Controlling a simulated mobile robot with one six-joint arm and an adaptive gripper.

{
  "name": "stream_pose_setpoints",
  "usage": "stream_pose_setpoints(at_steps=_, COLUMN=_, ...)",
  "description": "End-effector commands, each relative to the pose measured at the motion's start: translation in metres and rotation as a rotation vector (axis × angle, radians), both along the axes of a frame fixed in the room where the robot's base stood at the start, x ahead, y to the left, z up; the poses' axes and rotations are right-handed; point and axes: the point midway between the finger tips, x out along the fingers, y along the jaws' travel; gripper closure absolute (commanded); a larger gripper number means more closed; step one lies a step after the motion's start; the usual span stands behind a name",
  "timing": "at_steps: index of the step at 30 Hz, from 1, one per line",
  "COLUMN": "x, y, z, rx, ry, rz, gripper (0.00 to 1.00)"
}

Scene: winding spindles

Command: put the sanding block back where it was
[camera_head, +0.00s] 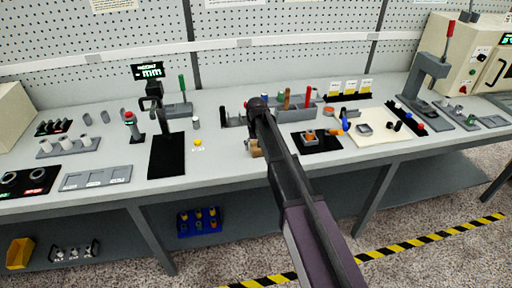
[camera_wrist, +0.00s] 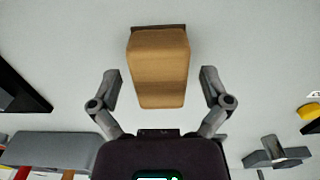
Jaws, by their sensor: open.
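The sanding block appears as a tan-brown wooden block (camera_wrist: 158,62) with a dark strip along its far edge, in the middle of the wrist view. In the head view a small brown piece of it (camera_head: 256,150) shows at the bench's front part, partly hidden by my arm. My gripper (camera_wrist: 160,85) is open, with one finger on each side of the block in the wrist view and a visible gap on both sides. Nothing is held. The height of the fingertips over the block cannot be told. My arm hides the fingers in the head view.
The grey bench (camera_head: 225,165) is clear left of the block. A black mat (camera_head: 167,155) with a height gauge stands further left. A black pad with an orange-and-grey part (camera_head: 310,136) and a cream mat (camera_head: 377,133) lie to the right.

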Motion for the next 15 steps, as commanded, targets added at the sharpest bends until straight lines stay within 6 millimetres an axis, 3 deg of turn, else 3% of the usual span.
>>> stream_pose_setpoints(at_steps=15, x=0.000, y=0.000, z=0.040, rx=0.000, ry=0.000, rz=0.000, gripper=0.02)
